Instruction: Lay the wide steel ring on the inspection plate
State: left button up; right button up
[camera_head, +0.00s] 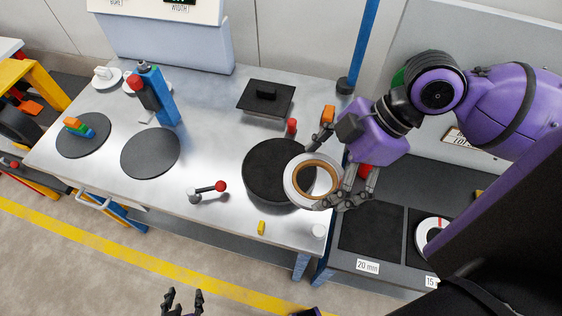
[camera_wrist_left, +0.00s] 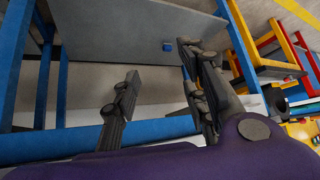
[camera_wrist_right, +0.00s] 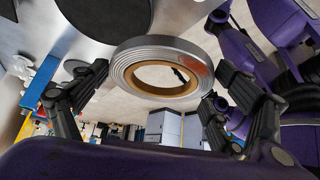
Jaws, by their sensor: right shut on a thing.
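The wide steel ring (camera_head: 301,197), silver with a tan inner band, is in my right gripper (camera_head: 338,197). In the right wrist view the ring (camera_wrist_right: 130,60) sits between the two fingers. In the head view it overlaps the right part of a thick round black plate (camera_head: 268,166), which looks like the inspection plate. I cannot tell whether the ring touches it. My left gripper (camera_head: 184,301) is open and empty at the bottom edge of the head view, in front of the table. Its spread fingers also show in the left wrist view (camera_wrist_left: 165,80).
The steel table (camera_head: 215,150) also bears two flat black discs (camera_head: 150,153), a blue-and-red tool (camera_head: 155,95), a red-knobbed lever (camera_head: 207,191), a black square block (camera_head: 266,98) and a yellow piece (camera_head: 262,227). A lower shelf at right has black mats (camera_head: 371,229) and another ring (camera_head: 424,233).

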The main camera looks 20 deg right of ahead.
jog(key=w+a+f, duration=0.1)
jog(key=w+f, duration=0.1)
jog(key=w, duration=0.2)
jog(key=w+f, duration=0.3)
jog(key=w, duration=0.1)
jog(key=w+a+f+b, duration=0.1)
jog(key=w+f, duration=0.2)
jog(key=w, duration=0.1)
jog(key=shift+a, duration=0.35)
jog(key=shift+w+a+f, duration=0.1)
jog(key=shift+w+f, duration=0.3)
jog(key=shift+f, duration=0.2)
jog(key=f, duration=0.3)
jog(key=shift+w, duration=0.25)
jog(key=shift+f, duration=0.2)
jog(key=shift+f, duration=0.1)
